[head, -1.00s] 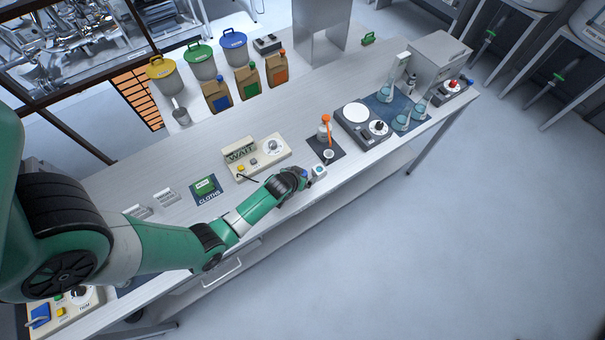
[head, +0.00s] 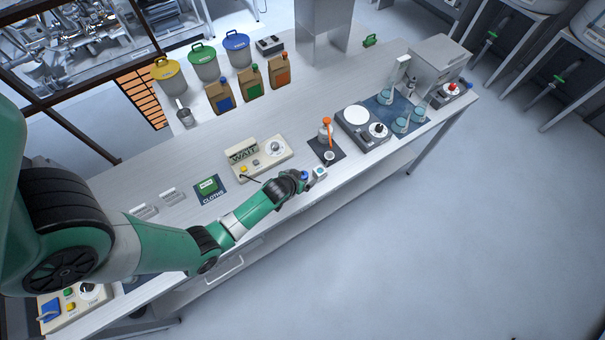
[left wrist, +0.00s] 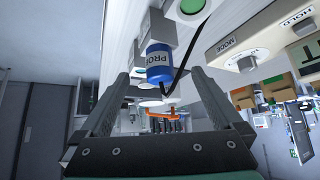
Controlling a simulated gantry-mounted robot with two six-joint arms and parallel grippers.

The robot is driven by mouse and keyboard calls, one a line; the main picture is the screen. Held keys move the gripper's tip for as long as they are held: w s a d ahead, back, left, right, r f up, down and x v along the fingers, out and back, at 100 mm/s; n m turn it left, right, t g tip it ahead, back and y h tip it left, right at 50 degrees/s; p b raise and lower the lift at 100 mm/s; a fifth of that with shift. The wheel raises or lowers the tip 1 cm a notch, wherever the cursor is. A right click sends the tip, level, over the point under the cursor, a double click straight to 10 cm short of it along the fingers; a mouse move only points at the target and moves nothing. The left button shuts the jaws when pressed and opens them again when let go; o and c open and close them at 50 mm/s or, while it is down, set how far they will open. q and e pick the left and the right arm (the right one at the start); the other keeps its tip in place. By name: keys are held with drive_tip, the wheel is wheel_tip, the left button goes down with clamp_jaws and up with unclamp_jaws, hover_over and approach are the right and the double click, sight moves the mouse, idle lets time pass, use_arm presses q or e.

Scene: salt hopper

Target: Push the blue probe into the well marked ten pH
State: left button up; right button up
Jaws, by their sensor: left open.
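The blue probe (left wrist: 158,66), marked PROB with the rest of the word cut off, stands out from a grey block (left wrist: 157,30) in the left wrist view, with a black cable beside it. In the head view only a bit of blue (head: 304,175) shows at my left gripper (head: 303,182). My left gripper is open, its two fingers apart on either side of the probe's end; I cannot tell whether they touch it. A small white block with a green-marked face (head: 319,172) sits just right of it. I cannot read a ten pH mark. My right gripper is not in view.
A beige meter box (head: 258,157) with a WAIT display stands behind the gripper. An orange-topped bottle (head: 325,132) and small cup (head: 329,157) stand on a dark mat to the right. The bench's front edge is close.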

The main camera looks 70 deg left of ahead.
use_arm(q)
drive_tip(key=p+v, duration=0.2)
drive_tip(key=v, duration=0.1)
drive_tip(key=shift+r+p, duration=0.1)
drive_tip(key=shift+p, duration=0.2)
drive_tip(key=shift+s, duration=0.1)
drive_tip(key=p+v, duration=0.4)
drive_tip(key=v, duration=0.7)
drive_tip(key=shift+d+r, duration=0.15)
drive_tip(key=shift+d, duration=0.1)
